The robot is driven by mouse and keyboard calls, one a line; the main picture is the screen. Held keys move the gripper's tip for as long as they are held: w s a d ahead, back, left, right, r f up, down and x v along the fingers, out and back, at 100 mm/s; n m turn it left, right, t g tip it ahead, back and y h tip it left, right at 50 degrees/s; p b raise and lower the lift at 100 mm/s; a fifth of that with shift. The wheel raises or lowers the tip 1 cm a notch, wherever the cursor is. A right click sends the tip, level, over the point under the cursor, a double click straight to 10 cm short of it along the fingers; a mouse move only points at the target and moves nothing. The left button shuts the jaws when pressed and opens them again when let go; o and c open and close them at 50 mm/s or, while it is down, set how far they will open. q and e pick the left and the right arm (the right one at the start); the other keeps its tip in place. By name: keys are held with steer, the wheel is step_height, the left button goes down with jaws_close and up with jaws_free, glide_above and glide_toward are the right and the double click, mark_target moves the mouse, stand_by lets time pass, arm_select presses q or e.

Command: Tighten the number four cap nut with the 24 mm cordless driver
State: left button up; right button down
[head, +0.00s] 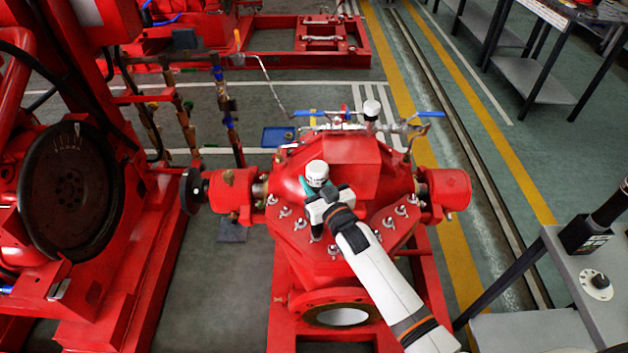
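The red pump casing (335,160) stands in the middle of the head view. Several silvery cap nuts (300,224) line its near flange on both sides. No numbers on them are legible, so I cannot tell which is number four. My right gripper (316,205) is over the left-centre of the casing. It appears shut on the cordless driver (317,174), which has a white rounded top and a teal part. The dark lower end (317,231) points down near the left flange nuts. I cannot tell whether it touches a nut. The gripper fingers are mostly hidden. My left gripper is not in view.
A grey bench (565,262) at the right carries a black holder (586,236) and a white round piece (599,284). A red engine with a dark flywheel (68,190) stands left. A white-topped fitting (371,109) and thin pipework rise behind the casing.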

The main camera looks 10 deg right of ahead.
steer(key=shift+f+b, duration=0.75)
steer(key=shift+f, duration=0.3)
steer(key=shift+r, duration=0.2)
steer(key=shift+f, duration=0.45)
stand_by(0.9)
steer(key=shift+s+f, duration=0.15)
steer(key=shift+f, duration=0.1)
stand_by(0.6)
steer(key=shift+r, duration=0.1)
